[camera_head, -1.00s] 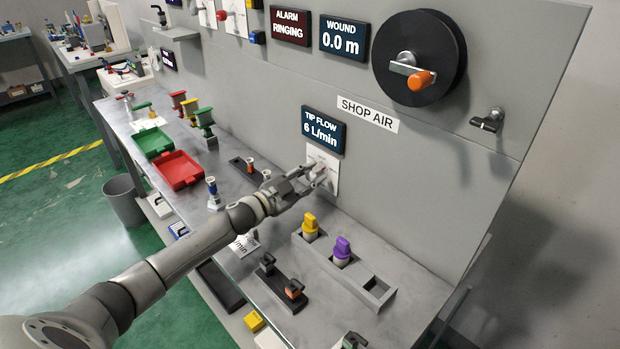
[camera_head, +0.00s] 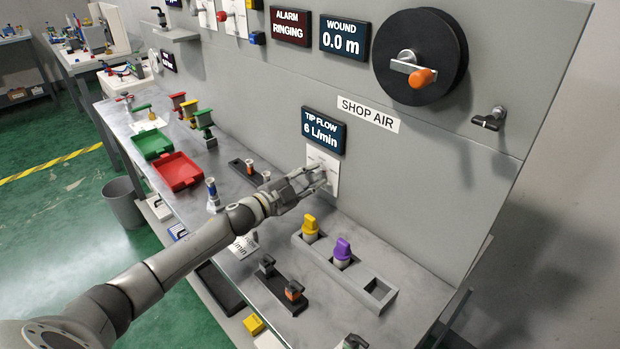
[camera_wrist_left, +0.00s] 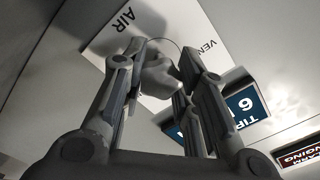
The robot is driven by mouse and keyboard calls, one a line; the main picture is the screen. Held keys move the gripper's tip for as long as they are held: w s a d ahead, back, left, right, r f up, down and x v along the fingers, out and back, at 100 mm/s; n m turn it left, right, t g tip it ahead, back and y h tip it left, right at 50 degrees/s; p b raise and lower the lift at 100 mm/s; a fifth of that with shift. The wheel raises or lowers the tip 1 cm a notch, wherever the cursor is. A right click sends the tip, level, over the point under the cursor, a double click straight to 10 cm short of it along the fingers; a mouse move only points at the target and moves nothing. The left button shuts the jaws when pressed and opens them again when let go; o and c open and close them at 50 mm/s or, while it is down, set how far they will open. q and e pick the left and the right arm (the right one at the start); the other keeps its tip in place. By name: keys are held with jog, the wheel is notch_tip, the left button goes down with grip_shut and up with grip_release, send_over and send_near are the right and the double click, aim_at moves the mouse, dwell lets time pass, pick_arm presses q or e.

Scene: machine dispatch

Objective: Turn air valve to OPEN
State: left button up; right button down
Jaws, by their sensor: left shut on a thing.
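A white plate (camera_head: 331,160) is mounted on the grey wall panel under the TIP FLOW display (camera_head: 323,130), which reads 6 L/min. In the left wrist view the plate (camera_wrist_left: 105,48) carries the word AIR and a partly hidden word starting VEN. A grey knob (camera_wrist_left: 160,76) stands out from it between my fingers. My left gripper (camera_head: 322,178) reaches the plate from the left and is shut on this knob. The fingers hide most of the knob in the head view. My right gripper is not in view.
A SHOP AIR label (camera_head: 367,113) and a black-handled tap (camera_head: 489,119) are to the right on the panel. Below my gripper, a grey holder (camera_head: 375,295) carries a yellow-topped piece (camera_head: 310,226) and a purple-topped piece (camera_head: 342,250). Red (camera_head: 178,171) and green (camera_head: 152,144) trays lie left.

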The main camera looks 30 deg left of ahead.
pick_arm(q)
jog(key=o, duration=1.1)
jog(key=shift+c, duration=0.2)
jog(key=shift+s, duration=0.1)
jog(key=v, duration=1.2)
